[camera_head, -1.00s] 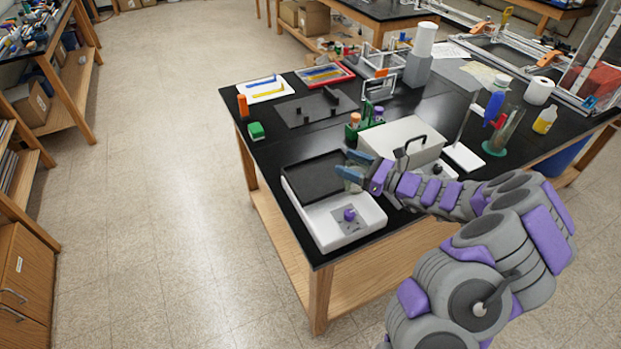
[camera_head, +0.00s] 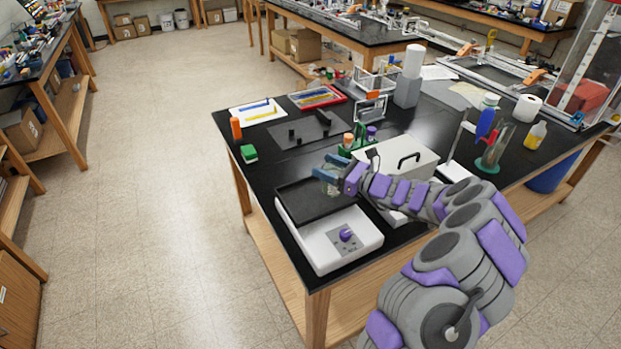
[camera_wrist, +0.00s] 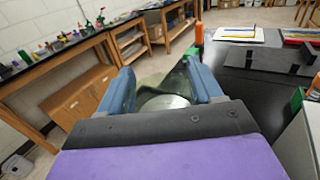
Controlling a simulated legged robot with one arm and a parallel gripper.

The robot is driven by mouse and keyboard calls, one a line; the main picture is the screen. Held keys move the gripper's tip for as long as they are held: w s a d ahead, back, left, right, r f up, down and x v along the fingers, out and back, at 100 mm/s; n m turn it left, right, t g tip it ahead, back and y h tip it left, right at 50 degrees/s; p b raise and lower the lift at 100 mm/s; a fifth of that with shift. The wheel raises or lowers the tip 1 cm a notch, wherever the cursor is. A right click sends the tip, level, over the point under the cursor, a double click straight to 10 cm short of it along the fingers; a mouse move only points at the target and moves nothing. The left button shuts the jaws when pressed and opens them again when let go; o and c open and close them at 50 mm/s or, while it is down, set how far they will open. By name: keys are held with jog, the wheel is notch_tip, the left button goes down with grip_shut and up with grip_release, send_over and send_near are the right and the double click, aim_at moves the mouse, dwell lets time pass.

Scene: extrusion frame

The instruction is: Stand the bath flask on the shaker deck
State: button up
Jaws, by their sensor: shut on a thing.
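My gripper (camera_head: 327,170) is shut on a clear glass flask (camera_head: 326,178), whose body shows as a pale round shape between the blue fingers in the wrist view (camera_wrist: 163,102). The flask's lower part is hard to make out. The white shaker (camera_head: 335,240) has a purple knob on its front and a black, rimmed shaker deck (camera_head: 300,205). The deck looks empty where I can see it. My gripper appears above the deck's far right part; the exact height gap is unclear.
A grey box with a black handle (camera_head: 398,157) stands right of the shaker, partly behind my arm. A dark plate (camera_head: 303,130) and a green block (camera_head: 249,153) lie farther back.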

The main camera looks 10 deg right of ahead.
jog(key=shift+w+a+f+b, duration=0.4)
jog(key=shift+w+a+f, duration=0.05)
jog(key=shift+a+f, duration=0.25)
jog(key=shift+w+a+f+b, duration=0.35)
jog(key=shift+w+a+f, duration=0.05)
jog(key=shift+a+f, duration=0.3)
jog(key=shift+w+a+f+b, duration=0.4)
jog(key=shift+w+a+f, duration=0.05)
jog(key=shift+a+f, duration=0.25)
jog(key=shift+d+r, duration=0.1)
jog(key=o, duration=1.1)
